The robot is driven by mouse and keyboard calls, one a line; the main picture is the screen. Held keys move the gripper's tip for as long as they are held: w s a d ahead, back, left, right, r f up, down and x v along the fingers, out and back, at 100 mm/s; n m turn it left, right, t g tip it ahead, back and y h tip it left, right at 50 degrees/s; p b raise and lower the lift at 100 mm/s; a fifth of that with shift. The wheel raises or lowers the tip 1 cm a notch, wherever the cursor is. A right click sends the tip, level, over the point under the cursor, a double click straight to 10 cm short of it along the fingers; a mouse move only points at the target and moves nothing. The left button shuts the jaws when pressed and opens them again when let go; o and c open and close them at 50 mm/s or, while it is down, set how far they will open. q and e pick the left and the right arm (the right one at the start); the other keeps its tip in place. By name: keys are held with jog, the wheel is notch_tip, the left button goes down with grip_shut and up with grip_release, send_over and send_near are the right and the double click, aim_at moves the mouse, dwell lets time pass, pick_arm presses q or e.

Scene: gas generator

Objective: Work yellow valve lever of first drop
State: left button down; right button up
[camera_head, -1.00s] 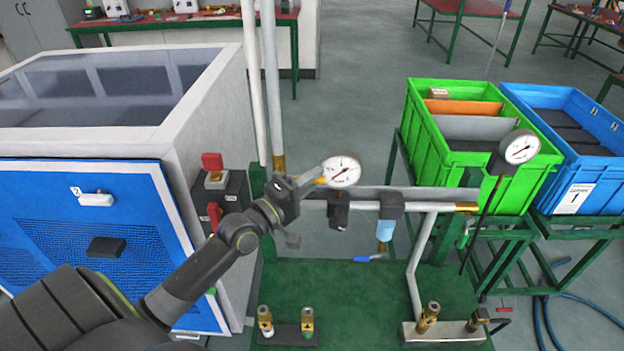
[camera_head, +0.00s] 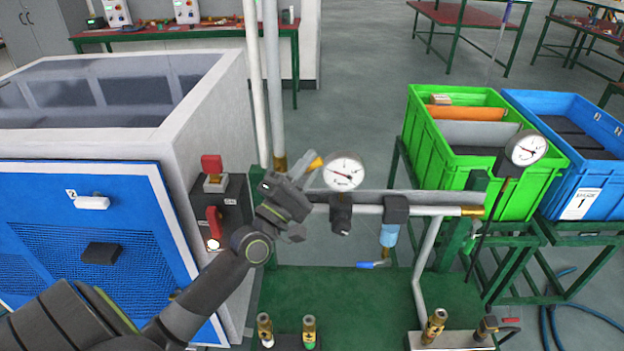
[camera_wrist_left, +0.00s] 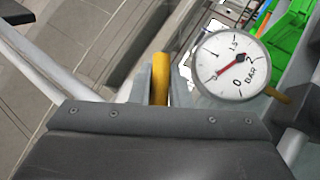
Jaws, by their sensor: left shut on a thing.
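The yellow valve lever (camera_head: 316,163) shows as a short yellow tip beside the pressure gauge in the head view. It also shows as a yellow bar between my fingers in the left wrist view (camera_wrist_left: 160,78). My left gripper (camera_head: 309,165) is shut on this lever, and the gripper body hides the valve. The white round gauge (camera_head: 344,172) sits just right of the fingertips; it also shows in the left wrist view (camera_wrist_left: 229,64), its red needle pointing to the lower left. My right gripper is not in view.
A horizontal grey pipe (camera_head: 365,210) carries a blue-bowled filter (camera_head: 389,235). White vertical pipes (camera_head: 272,80) rise behind my gripper. A blue-fronted cabinet (camera_head: 70,260) with red switches (camera_head: 212,163) stands left. Green crate (camera_head: 465,165) and blue crate (camera_head: 560,185) stand right.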

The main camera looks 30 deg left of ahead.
pick_arm(q)
jog(key=n+y, duration=0.1)
jog(key=n+t+y+b, duration=0.1)
jog(key=n, duration=0.1)
jog(key=a+r+n+y, duration=0.1)
jog(key=shift+s+r+t, duration=0.1)
jog(key=shift+s+t, duration=0.2)
jog(key=shift+t, duration=0.1)
jog(key=n+y, duration=0.2)
jog(key=a+r+n+y+b, duration=0.1)
jog(key=n+y, duration=0.1)
jog(key=n, duration=0.1)
jog(key=s+n+y+b, duration=0.1)
jog(key=n+y, duration=0.1)
jog(key=shift+a+r+n+t+y, duration=0.25)
jog(key=shift+a+n+t+y, duration=0.05)
jog(key=shift+y, duration=0.1)
jog(key=shift+s+a+r+n+g+y+b, duration=0.15)
jog(key=shift+s+a+n+g+y+b, duration=0.25)
jog(key=shift+n+g+y, duration=1.15)
jog(key=shift+s+a+r+n+g+y+b, duration=0.25)
jog(key=shift+a+n+g+y, duration=0.3)
jog(key=shift+n+y, duration=2)
jog(key=shift+s+a+r+n+g+y+b, duration=0.1)
jog(key=shift+s+a+n+g+y+b, duration=0.45)
jog(key=shift+n+y, duration=1.5)
jog(key=shift+w+a+n+g+h, duration=0.1)
jog(key=shift+w+n+g+h, duration=0.15)
jog(key=shift+n+g, duration=0.35)
